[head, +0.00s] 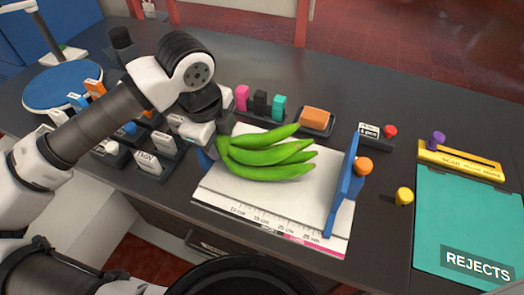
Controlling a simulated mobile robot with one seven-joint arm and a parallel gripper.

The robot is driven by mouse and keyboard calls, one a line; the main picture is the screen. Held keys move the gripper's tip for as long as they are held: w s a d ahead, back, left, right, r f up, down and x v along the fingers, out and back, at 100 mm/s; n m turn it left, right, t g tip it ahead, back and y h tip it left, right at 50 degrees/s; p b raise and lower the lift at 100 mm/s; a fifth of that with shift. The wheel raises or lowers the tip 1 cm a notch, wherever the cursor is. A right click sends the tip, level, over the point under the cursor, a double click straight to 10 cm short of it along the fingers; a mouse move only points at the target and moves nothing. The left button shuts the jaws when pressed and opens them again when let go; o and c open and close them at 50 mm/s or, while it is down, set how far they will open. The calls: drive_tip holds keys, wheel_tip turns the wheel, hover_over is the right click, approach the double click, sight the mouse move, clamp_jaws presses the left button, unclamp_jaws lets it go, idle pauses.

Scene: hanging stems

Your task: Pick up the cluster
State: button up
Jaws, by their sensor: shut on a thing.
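A cluster of green bananas (262,157) is over the white measuring board (222,203), its fingers pointing right and its stem end at the left. My gripper (222,135) is at the stem end of the cluster, shut on it. The fingertips are mostly hidden behind my wrist and the stem. I cannot tell whether the bananas touch the board or hang just above it.
A blue upright plate (342,185) with an orange knob stands at the board's right end. A yellow knob (404,196) and a teal rejects mat (470,225) lie further right. Pink, black and teal blocks (261,103) and an orange sponge-like block (315,116) stand behind. Several small labelled holders crowd the left.

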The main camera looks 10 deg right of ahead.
drive_tip(key=shift+r, duration=0.1)
wheel_tip(320, 180, up, 20)
drive_tip(key=b, duration=0.1)
drive_tip(key=shift+b, duration=0.4)
idle(0.4)
